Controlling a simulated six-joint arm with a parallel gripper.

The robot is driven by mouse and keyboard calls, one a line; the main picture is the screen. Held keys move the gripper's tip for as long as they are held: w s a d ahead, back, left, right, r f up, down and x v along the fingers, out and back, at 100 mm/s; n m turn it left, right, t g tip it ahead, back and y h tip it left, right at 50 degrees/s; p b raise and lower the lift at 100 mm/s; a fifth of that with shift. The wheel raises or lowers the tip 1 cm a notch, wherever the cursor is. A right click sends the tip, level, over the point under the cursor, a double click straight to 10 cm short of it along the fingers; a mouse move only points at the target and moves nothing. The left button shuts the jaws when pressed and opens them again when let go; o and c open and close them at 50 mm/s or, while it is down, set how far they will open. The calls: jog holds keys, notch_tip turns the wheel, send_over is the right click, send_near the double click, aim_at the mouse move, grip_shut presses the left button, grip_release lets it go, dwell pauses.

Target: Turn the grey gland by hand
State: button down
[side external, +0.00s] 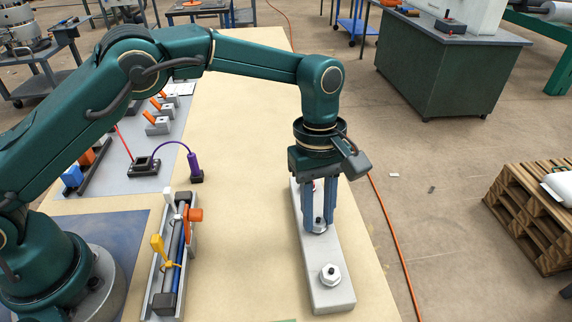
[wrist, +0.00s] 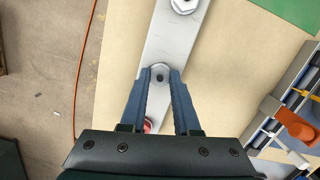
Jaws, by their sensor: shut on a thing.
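The grey gland (side external: 319,228) is a small hex-shaped fitting with a round flange, on the middle of a long pale grey bar (side external: 333,300). It also shows in the wrist view (wrist: 160,74). My gripper (side external: 318,222) points down over the bar, its two blue fingers shut on the gland, one on each side; its fingertips also show in the wrist view (wrist: 160,71). The fingers hide part of the gland in the side view. A second hex fitting (side external: 330,274) stands on the bar's near end. A red part (wrist: 148,126) on the bar shows partly behind the fingers.
A grey tray (side external: 150,300) with a dark rod, orange and yellow clamps lies left of the bar. The tan tabletop (side external: 245,120) between is clear. An orange cable (side external: 398,245) runs on the floor at right.

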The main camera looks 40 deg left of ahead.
jog(key=shift+m, duration=0.9)
jog(key=c, duration=0.6)
grip_release()
jog(key=shift+c, duration=0.2)
jog(key=shift+r, duration=3)
jog(key=shift+f, duration=0.15)
